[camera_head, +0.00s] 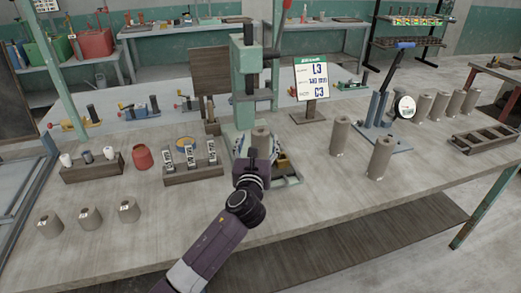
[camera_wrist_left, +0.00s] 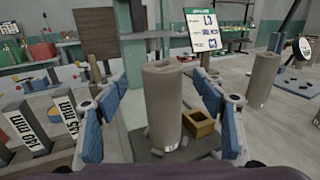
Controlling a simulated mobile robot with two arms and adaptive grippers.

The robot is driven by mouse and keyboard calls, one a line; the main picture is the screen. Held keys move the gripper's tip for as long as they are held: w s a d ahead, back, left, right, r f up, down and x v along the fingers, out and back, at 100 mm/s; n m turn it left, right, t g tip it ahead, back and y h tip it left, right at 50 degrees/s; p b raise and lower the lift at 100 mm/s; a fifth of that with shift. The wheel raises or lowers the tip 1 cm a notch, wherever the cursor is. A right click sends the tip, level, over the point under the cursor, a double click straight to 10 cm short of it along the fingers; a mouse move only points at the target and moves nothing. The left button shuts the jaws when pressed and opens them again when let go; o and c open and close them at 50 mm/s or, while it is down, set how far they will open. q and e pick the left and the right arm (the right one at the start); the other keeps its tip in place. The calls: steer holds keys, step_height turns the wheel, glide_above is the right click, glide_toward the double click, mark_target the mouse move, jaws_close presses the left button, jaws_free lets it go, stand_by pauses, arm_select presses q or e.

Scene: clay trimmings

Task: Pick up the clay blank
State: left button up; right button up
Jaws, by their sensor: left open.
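A tall grey-brown clay blank (camera_head: 261,138) stands upright at the green press, on its base plate (camera_head: 290,181). My left gripper (camera_head: 254,168) is in front of it in the head view and hides its lower part. In the left wrist view the clay blank (camera_wrist_left: 161,105) stands upright between the two blue-padded fingers of my left gripper (camera_wrist_left: 158,108). The fingers are open, with a visible gap on each side of the blank. Small grey bits lie at its foot. My right gripper is not in view.
The press column (camera_head: 241,95) rises behind. Two clay cylinders (camera_head: 340,135) stand to the right, beside a blue-handled device (camera_head: 376,115). Label blocks (camera_head: 193,174) and short cylinders (camera_head: 90,218) are at left. The front table edge is clear.

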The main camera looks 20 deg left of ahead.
arm_select(q)
steer(key=x, duration=0.3)
steer(key=shift+w+d+f, duration=0.1)
steer(key=shift+w+f, duration=0.2)
steer(key=shift+w, duration=0.4)
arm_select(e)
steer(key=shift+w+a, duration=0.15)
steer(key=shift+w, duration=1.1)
arm_select(q)
steer(key=shift+c, duration=0.4)
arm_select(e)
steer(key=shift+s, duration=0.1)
arm_select(q)
steer(key=c, duration=0.8)
jaws_close()
steer(key=shift+r, duration=0.1)
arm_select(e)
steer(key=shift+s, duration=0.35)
